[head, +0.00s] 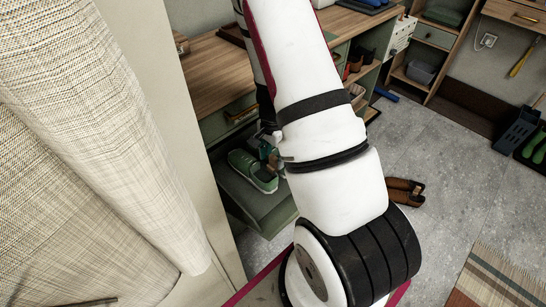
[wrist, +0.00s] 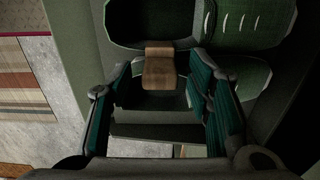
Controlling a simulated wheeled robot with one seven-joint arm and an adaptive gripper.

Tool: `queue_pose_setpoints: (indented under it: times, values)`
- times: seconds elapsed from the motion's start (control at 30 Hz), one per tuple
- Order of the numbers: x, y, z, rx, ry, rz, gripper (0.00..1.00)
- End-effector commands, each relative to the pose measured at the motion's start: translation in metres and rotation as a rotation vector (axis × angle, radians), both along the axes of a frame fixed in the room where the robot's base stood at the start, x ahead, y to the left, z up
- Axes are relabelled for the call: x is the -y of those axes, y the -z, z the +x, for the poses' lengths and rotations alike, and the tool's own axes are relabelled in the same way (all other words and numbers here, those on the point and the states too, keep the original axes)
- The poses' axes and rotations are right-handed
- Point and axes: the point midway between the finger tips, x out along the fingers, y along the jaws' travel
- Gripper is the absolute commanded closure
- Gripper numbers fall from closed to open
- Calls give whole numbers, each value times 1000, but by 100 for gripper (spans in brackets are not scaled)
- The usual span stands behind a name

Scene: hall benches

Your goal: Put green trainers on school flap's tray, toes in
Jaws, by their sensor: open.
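The green trainers (wrist: 247,24) lie side by side on a flat dark green surface in the wrist view, with pale lace marks to the right. The nearer trainer (wrist: 250,78) is partly hidden by my gripper. A trainer with a pale sole (head: 250,170) shows in the head view on the low green tray (head: 262,207) under the bench. My gripper (wrist: 160,100) is open, its fingers on either side of a brown patch (wrist: 159,68) by the nearer trainer. I cannot tell whether they touch it. My arm hides most of the gripper in the head view.
A wooden bench (head: 215,70) stands above the tray. A pale curtain (head: 110,120) and wall panel are close on the left. Brown shoes (head: 405,192) lie on the grey floor, and a striped rug (head: 500,275) is at lower right. Open floor lies right of my arm.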

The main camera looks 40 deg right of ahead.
Motion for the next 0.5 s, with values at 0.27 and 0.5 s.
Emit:
queue_pose_setpoints:
  times: [0.27, 0.5]
  values:
    - [0, -58, 1, 4, -4, -2, 54]
    - [0, -99, 1, 3, -3, -1, 54]
